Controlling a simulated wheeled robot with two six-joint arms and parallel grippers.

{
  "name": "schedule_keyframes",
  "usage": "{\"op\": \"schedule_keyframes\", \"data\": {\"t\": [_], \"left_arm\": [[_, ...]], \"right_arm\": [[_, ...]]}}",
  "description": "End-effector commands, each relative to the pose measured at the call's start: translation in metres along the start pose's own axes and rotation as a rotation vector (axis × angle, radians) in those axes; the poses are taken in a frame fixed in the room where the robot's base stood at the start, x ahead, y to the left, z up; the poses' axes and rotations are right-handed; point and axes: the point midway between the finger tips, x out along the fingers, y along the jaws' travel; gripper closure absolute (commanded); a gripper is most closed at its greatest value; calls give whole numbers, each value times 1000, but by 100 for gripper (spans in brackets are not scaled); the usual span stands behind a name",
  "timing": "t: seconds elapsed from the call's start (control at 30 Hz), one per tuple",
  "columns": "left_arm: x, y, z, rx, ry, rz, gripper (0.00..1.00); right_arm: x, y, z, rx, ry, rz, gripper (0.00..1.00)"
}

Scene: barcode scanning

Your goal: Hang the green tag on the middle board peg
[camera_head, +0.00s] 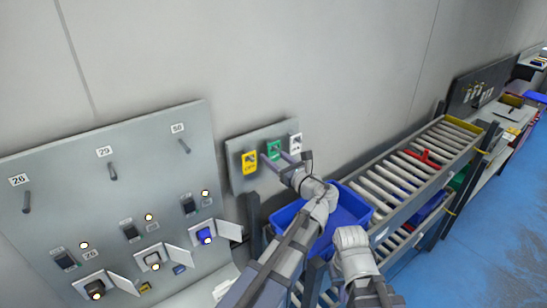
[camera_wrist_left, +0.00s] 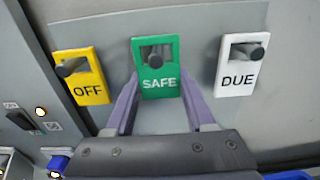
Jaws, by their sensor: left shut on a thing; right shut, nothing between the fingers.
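The green SAFE tag (camera_wrist_left: 158,82) is at the middle peg (camera_wrist_left: 155,60) of the small grey board (camera_wrist_left: 200,25). The peg's dark end shows in the opening at the tag's top. The tag looks upright and close to the board; whether it touches cannot be told. My left gripper (camera_wrist_left: 158,88) is shut on the green tag, a purple finger at each side edge. In the head view the left gripper (camera_head: 281,158) reaches the board from the right, with the green tag (camera_head: 272,151) at its tips. Only part of my right arm shows at the lower right; its fingers are not visible.
A yellow OFF tag (camera_wrist_left: 82,78) hangs on the left peg and a white DUE tag (camera_wrist_left: 240,68) on the right peg. A blue bin (camera_head: 362,196) is below my left arm. A roller rack (camera_head: 400,172) stands right. A larger panel (camera_head: 75,150) with switches is left.

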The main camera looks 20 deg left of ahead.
Motion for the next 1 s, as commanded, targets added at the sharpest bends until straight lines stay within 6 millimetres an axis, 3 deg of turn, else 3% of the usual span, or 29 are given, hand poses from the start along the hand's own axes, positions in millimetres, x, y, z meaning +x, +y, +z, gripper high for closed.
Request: {"op": "schedule_keyframes", "data": {"t": [1.0], "left_arm": [[-18,0,0,0,0,0,100]], "right_arm": [[0,0,0,0,0,0,100]]}}
